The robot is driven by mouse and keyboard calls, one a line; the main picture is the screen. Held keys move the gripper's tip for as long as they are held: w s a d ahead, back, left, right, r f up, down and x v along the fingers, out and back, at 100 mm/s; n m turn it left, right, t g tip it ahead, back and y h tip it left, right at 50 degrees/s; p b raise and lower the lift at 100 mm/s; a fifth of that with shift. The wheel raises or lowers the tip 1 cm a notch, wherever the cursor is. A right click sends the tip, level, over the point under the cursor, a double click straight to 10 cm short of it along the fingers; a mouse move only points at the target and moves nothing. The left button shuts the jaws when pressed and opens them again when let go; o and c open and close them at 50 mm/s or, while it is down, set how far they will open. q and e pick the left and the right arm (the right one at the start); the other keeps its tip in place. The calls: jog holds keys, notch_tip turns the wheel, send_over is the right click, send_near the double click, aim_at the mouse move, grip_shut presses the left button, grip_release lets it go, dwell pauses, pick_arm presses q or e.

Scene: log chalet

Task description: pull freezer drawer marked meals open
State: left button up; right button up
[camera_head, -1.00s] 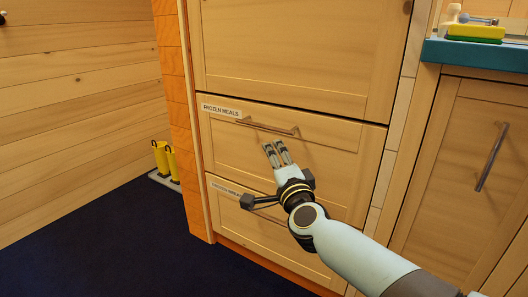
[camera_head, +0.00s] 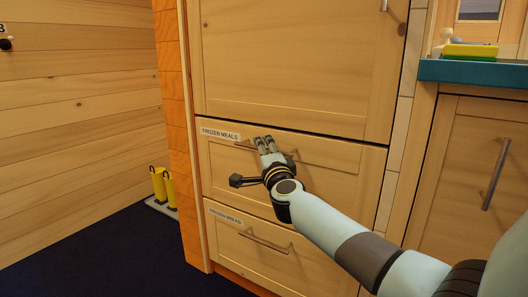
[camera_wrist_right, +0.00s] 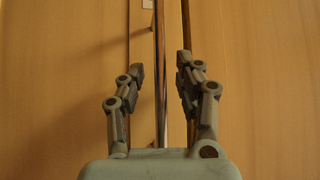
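The drawer labelled FROZEN MEALS (camera_head: 219,133) is the upper of two wooden drawers in the head view and looks shut. Its bar handle (camera_head: 309,158) runs across its upper part, partly hidden by my right gripper (camera_head: 265,143). In the right wrist view, the bar handle (camera_wrist_right: 160,60) runs lengthwise between the two fingers of my right gripper (camera_wrist_right: 160,85). The fingers are spread, with a gap on each side of the bar. My left gripper is not in view.
The FROZEN BREAD drawer (camera_head: 245,252) is below, with its own bar handle (camera_head: 264,242). A large door panel (camera_head: 300,65) is above. A teal counter (camera_head: 470,72) and cabinet (camera_head: 455,170) stand at right. Yellow boots (camera_head: 163,187) stand on the floor at left.

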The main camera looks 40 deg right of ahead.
grip_shut()
jog(key=shift+s+a+f, duration=0.1)
dwell(0.4)
